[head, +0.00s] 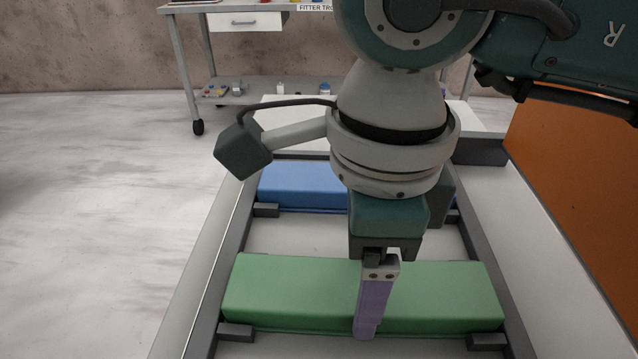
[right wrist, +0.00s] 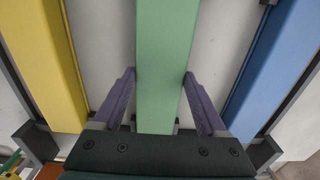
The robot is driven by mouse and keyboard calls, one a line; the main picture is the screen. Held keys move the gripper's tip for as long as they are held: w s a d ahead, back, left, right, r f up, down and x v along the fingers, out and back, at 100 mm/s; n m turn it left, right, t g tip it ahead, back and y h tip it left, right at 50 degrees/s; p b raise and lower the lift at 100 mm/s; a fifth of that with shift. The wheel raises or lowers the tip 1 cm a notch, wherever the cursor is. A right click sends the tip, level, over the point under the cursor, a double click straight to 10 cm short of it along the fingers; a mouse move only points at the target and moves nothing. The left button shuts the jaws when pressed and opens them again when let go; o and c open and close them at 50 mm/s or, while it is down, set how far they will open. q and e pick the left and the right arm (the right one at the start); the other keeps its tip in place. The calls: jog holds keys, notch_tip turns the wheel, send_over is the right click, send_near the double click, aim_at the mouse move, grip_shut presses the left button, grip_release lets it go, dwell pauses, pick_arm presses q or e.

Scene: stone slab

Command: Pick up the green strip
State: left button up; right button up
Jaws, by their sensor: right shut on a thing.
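The green strip (head: 285,285) is a long bar lying crosswise in the dark-edged frame at the front of the head view. It also shows in the right wrist view (right wrist: 165,60), running between the fingers. My right gripper (head: 366,325) points down over the middle of the strip, and one purple finger covers part of its front face. In the right wrist view my right gripper (right wrist: 160,78) has a finger against each long side of the strip, shut on it. The strip looks level, at or close to its dark supports. My left gripper is not in view.
A blue strip (head: 300,182) lies behind, partly hidden by my right arm. A yellow strip (right wrist: 50,60) shows in the right wrist view. Dark brackets (head: 236,331) and rails edge the frame. An orange panel (head: 570,190) stands right; a trolley (head: 235,95) stands at the back.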

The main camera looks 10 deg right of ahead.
grip_shut()
jog(key=shift+r, duration=0.15)
